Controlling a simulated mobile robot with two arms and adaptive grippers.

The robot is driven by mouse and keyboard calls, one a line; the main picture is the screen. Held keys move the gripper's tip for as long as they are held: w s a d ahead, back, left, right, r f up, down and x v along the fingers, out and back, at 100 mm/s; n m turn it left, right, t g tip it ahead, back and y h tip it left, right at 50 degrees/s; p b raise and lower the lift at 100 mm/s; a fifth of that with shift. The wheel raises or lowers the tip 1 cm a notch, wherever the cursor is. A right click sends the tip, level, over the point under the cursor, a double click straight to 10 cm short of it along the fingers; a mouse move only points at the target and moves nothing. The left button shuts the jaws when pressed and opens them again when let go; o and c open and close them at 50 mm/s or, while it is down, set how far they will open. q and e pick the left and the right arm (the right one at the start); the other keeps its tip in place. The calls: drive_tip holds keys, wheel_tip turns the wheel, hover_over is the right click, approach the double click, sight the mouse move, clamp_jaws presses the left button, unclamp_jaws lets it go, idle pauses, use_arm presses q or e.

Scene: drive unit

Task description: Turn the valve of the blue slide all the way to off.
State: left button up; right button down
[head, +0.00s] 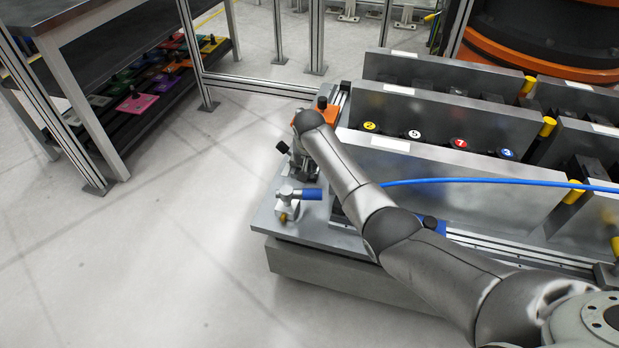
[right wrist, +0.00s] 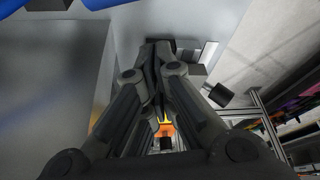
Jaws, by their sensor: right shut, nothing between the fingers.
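A small metal valve with a blue handle (head: 311,194) sits at the near left corner of the metal base plate in the head view. Its handle points to the right. A blue piece (head: 437,225), perhaps the blue slide, shows partly behind my right arm. My right gripper (head: 303,172) points down just behind the valve, apart from the blue handle as far as I can tell. In the right wrist view its fingers (right wrist: 163,55) are closed together with nothing between them. My left gripper is not in view.
An orange slide (head: 325,111) with a black knob stands behind my right gripper. Tall metal plates (head: 455,180) with numbered knobs and yellow grips fill the right. A blue hose (head: 480,182) crosses them. The floor (head: 130,260) at left is clear.

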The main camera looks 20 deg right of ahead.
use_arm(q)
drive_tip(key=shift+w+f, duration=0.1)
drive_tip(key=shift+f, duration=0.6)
use_arm(e)
drive_tip(key=shift+s+a+f, duration=0.2)
drive_tip(key=shift+s, duration=0.55)
drive_tip(key=shift+s+a+f, duration=0.15)
drive_tip(key=shift+s+a, duration=0.05)
drive_tip(key=shift+s, duration=0.5)
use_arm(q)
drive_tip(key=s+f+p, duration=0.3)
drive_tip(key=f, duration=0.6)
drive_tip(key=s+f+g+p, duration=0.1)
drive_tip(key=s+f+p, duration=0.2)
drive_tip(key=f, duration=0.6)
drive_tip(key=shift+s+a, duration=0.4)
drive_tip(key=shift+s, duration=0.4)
use_arm(e)
drive_tip(key=shift+s+m+h, duration=0.4)
drive_tip(key=shift+s+m, duration=0.7)
drive_tip(key=shift+m, duration=0.1)
drive_tip(key=shift+r, duration=0.1)
drive_tip(key=v, duration=1.1)
drive_tip(key=shift+r, duration=0.45)
